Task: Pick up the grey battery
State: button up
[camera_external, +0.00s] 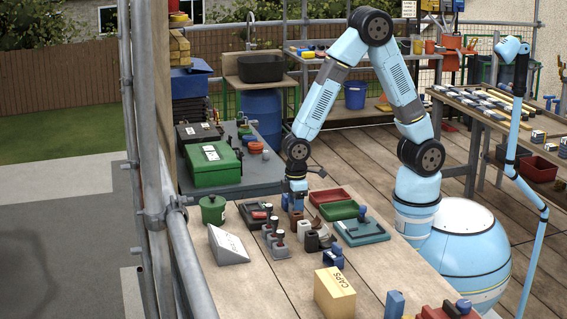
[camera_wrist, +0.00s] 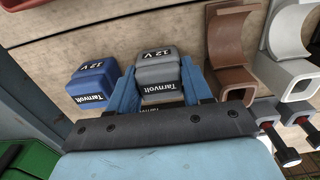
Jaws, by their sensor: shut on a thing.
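The grey battery (camera_wrist: 160,78), marked "12 V" and "Tarnvolt", sits between the two blue fingers of my gripper (camera_wrist: 158,72) in the wrist view. The fingers are shut on its sides. The gripper's dark crossbar hides its near end. In the external view my gripper (camera_external: 296,200) points down at the wooden bench top, and the grey battery is too small and covered there to make out. Whether it is clear of the bench I cannot tell.
A blue battery (camera_wrist: 93,82) stands just left of the grey one. A brown bracket (camera_wrist: 232,50) and a white bracket (camera_wrist: 285,68) lie close on the right. A red tray (camera_external: 331,196), a green tray (camera_external: 338,211) and a yellow box (camera_external: 334,292) share the bench.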

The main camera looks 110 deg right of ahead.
jog(key=c, duration=0.3)
jog(key=shift+r, duration=0.6)
notch_tip(320, 180, up, 2)
jog(key=shift+s+r, duration=0.1)
jog(key=shift+r, duration=0.1)
jog(key=s+r, duration=0.9)
jog(key=s, duration=0.5)
jog(key=shift+r, duration=0.25)
